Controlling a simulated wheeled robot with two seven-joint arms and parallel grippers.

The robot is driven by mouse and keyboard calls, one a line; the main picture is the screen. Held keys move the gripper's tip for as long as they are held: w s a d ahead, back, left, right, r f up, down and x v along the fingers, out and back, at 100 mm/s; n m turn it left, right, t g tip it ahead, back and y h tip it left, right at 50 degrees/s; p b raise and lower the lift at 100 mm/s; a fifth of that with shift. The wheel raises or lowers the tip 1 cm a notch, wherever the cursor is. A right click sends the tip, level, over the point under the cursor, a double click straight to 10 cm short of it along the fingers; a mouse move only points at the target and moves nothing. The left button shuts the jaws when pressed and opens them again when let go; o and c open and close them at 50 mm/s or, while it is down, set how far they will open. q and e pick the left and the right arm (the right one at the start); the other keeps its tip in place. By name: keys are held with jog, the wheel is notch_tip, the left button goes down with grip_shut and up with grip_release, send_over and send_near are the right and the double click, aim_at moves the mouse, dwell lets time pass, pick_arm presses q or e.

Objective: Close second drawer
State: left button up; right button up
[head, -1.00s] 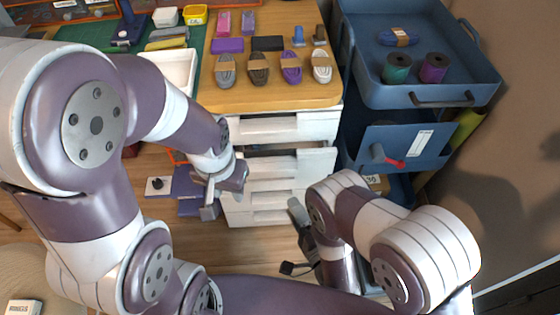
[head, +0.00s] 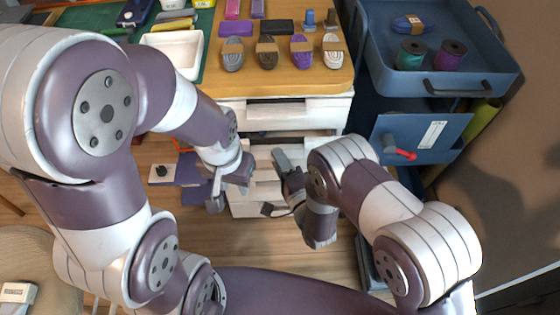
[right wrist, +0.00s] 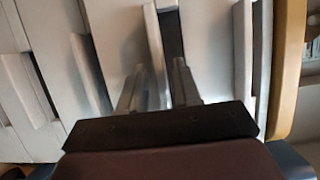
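The white drawer unit stands under the wooden tabletop (head: 280,85) in the head view. Its top drawer (head: 300,113) appears shut. The second drawer (head: 262,153) sticks out below it, with a dark gap showing behind its front. My right gripper (head: 284,163) is in front of the drawers, and its arm hides part of them. In the right wrist view, my right gripper (right wrist: 158,85) has its fingers apart over the white drawer fronts, nothing clearly held; contact cannot be told. My left gripper (head: 226,190) hangs left of the drawers; its finger opening is unclear.
Cord bundles (head: 267,52) lie on the tabletop. A white tray (head: 172,48) is on the green mat.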

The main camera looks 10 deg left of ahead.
grip_shut()
jog(key=w, duration=0.2)
jog(key=w+a+b, duration=0.1)
jog(key=w, duration=0.1)
jog(key=shift+r, duration=0.15)
jog(key=shift+o, duration=1.2)
grip_release()
jog(key=shift+s+d, duration=0.2)
jog(key=shift+s, duration=0.05)
jog(key=p+v, duration=0.3)
jog(key=v, duration=0.9)
